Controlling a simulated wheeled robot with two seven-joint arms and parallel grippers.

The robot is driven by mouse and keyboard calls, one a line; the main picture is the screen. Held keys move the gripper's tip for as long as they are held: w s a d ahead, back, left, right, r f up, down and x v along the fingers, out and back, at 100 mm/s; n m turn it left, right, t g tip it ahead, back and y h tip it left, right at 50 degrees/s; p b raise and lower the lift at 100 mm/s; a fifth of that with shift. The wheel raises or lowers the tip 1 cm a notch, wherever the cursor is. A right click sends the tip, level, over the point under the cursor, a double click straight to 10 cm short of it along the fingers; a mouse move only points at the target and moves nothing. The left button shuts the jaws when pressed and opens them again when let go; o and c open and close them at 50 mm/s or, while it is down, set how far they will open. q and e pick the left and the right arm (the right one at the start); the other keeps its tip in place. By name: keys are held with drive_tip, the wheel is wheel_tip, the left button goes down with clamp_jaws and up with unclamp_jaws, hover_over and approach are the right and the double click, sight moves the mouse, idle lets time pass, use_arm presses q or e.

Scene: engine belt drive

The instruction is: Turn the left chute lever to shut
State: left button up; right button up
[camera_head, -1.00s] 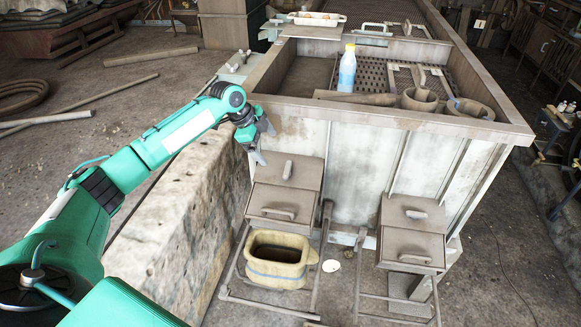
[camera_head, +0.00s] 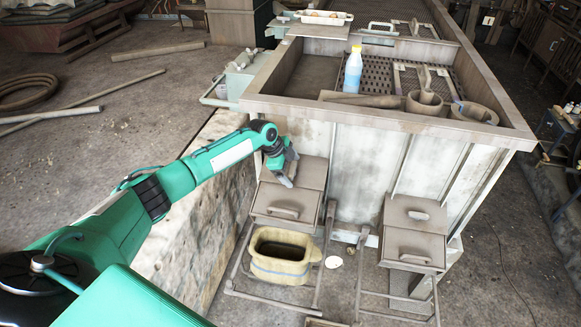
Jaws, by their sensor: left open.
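The left chute (camera_head: 307,176) is a brown metal box on the front of the pale trough (camera_head: 345,150), with a looped handle (camera_head: 284,211) low on its front. My left gripper (camera_head: 288,177) is open, pointing down over the upper left of this chute. The small upright lever on the chute's top is hidden behind my gripper. I cannot tell whether the fingers touch it or stand around it. My right gripper is not in view.
A yellowish tub (camera_head: 282,270) stands on a frame below the left chute. A stone block (camera_head: 200,215) lies to the left under my arm. A bottle (camera_head: 351,72) and pots (camera_head: 424,102) stand on the trough.

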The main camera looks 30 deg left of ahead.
use_arm(q)
drive_tip(key=c, duration=0.8)
drive_tip(key=shift+c, duration=0.9)
